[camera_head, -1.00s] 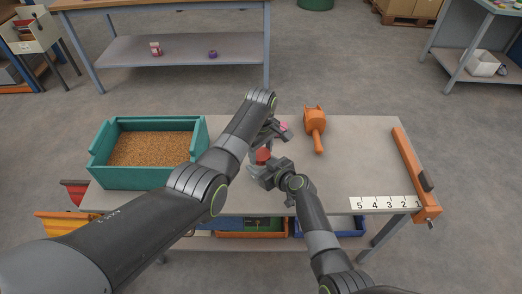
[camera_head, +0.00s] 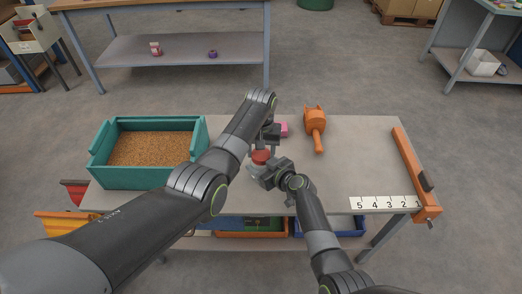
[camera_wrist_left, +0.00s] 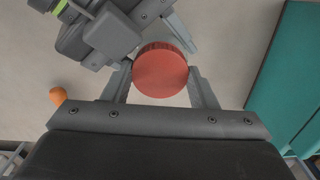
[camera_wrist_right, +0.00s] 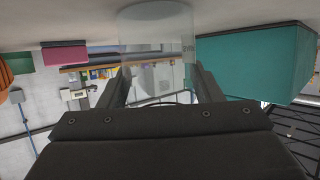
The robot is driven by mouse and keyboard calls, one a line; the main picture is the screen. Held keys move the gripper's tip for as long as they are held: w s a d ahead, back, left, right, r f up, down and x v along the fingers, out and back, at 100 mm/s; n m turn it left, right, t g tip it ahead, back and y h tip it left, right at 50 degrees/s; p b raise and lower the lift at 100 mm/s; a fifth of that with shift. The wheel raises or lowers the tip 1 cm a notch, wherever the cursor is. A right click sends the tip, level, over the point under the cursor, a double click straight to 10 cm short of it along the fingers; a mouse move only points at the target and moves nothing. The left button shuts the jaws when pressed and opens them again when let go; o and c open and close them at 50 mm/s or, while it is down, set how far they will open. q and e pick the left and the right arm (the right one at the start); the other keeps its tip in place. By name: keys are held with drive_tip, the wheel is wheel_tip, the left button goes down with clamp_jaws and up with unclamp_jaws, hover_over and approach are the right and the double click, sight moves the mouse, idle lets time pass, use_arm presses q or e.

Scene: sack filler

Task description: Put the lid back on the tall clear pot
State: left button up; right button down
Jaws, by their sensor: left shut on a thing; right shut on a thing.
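The red round lid (camera_head: 261,156) is held between the fingers of my left gripper (camera_head: 265,148). In the left wrist view the lid (camera_wrist_left: 160,72) shows its flat top, with a finger at each side. My right gripper (camera_head: 260,169) is shut on the tall clear pot (camera_wrist_right: 157,45), which shows between its fingers in the right wrist view, below the table surface in that upside-down picture. The lid is at the pot's place in the head view, but I cannot tell whether it touches the rim. The pot is mostly hidden there by my grippers.
A teal bin (camera_head: 98,160) of grain stands at the left of the table. A pink block (camera_head: 282,129) lies behind my grippers. An orange tool (camera_head: 314,124) lies right of it. An orange bar (camera_head: 412,170) and number strip (camera_head: 385,203) are at the right. The table's right middle is clear.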

use_arm(q)
drive_tip(key=o, duration=1.1)
drive_tip(key=shift+c, duration=0.2)
drive_tip(key=shift+r, duration=2.3)
drive_tip(key=shift+c, duration=0.2)
wheel_tip(320, 180, up, 4)
drive_tip(key=shift+f+n, duration=0.25)
drive_tip(key=shift+n, duration=0.35)
